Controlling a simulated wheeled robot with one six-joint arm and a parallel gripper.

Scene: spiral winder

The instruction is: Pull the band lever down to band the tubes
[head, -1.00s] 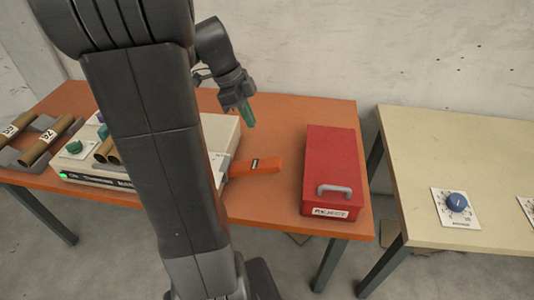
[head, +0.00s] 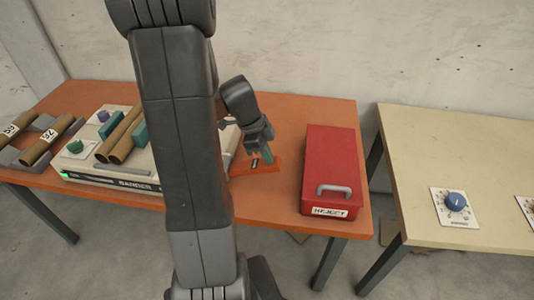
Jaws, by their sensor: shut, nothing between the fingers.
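The bander (head: 110,168) is a cream box with dark lettering on its front, on the orange table at left. Its orange band lever (head: 246,168) sticks out from its right side and lies low, near the table. My gripper (head: 268,156), with green fingertips, is shut and empty, right over the lever's outer part. I cannot tell whether the fingertips touch the lever. Brown tubes (head: 118,140) lie on top of the bander between teal blocks. My arm hides the bander's right part and the lever's inner end.
A red box (head: 331,160) labelled REJECT, with a grey handle, stands right of the lever. More tubes (head: 48,142) lie on a grey rack at the far left. A pale table (head: 450,140) with a blue knob (head: 456,201) is at right.

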